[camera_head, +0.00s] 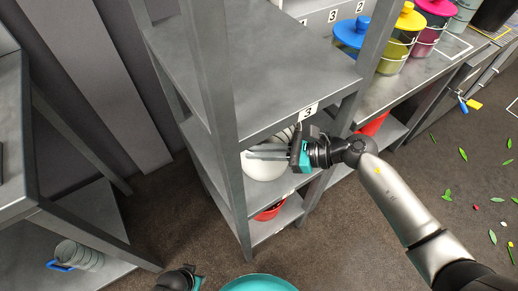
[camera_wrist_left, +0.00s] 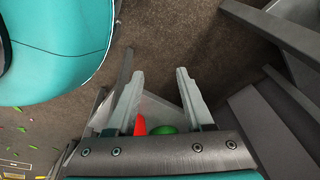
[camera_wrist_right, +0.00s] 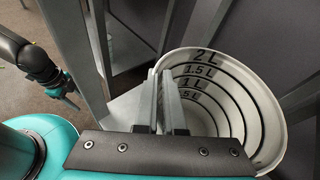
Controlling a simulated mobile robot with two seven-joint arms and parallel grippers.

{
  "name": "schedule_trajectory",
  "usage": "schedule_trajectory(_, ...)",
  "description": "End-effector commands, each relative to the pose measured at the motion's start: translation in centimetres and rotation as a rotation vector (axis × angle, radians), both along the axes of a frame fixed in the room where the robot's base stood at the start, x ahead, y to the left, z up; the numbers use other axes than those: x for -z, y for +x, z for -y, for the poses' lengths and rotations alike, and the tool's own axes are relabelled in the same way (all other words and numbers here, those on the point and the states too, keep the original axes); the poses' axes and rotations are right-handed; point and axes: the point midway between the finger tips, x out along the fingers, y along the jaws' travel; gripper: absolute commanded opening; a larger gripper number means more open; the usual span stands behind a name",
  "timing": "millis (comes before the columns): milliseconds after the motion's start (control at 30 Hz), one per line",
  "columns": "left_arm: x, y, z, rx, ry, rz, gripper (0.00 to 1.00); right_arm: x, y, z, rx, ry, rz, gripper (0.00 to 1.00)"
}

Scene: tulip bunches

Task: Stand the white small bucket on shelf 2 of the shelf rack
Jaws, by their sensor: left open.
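The white small bucket (camera_head: 262,168) is inside the shelf rack (camera_head: 213,100), above the shelf board below the one labelled 3. I cannot tell whether its base touches that board. In the right wrist view the white bucket (camera_wrist_right: 250,100) shows litre marks on its inner wall. My right gripper (camera_head: 268,153) reaches in from the right. Its fingers, also in the right wrist view (camera_wrist_right: 160,105), are close together across the bucket's near wall at the rim. My left gripper (camera_wrist_left: 158,95) is open and empty, low near the rack; in the head view only part of it shows at the bottom edge.
A red container (camera_head: 268,213) stands on the rack's lowest shelf. Lidded buckets, one blue-lidded (camera_head: 350,35) and one yellow-lidded (camera_head: 400,40), stand on the bench at right. A clear bucket (camera_head: 80,255) is at lower left. Leaves litter the floor at right. Rack posts flank the opening.

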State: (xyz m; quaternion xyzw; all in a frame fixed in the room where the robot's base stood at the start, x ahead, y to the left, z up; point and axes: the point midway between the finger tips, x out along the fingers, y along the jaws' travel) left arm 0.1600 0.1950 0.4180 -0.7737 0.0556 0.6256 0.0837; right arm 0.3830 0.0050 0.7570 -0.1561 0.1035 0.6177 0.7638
Motion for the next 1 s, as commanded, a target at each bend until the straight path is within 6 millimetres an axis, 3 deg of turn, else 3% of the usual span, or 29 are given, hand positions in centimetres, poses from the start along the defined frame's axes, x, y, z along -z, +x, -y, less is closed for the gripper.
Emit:
schedule_trajectory(33,-0.1,0.1,0.1,0.000,0.000,0.002,0.52,0.0,0.0,0.0,0.000,0.000,0.000,0.11)
schedule_trajectory(267,-0.2,0.1,0.0,0.000,0.000,0.001,0.52,0.0,0.0,0.0,0.000,0.000,0.000,0.36)
schedule_trajectory(700,0.2,-0.8,-0.2,-0.002,0.001,-0.005,0.52,-0.4,0.0,0.0,0.000,0.000,-0.001,0.36)
schedule_trajectory(1000,1.0,-2.0,-1.3,-0.001,0.010,-0.006,0.52,-2.6,-1.5,6.3,0.001,-0.005,-0.001,0.36)
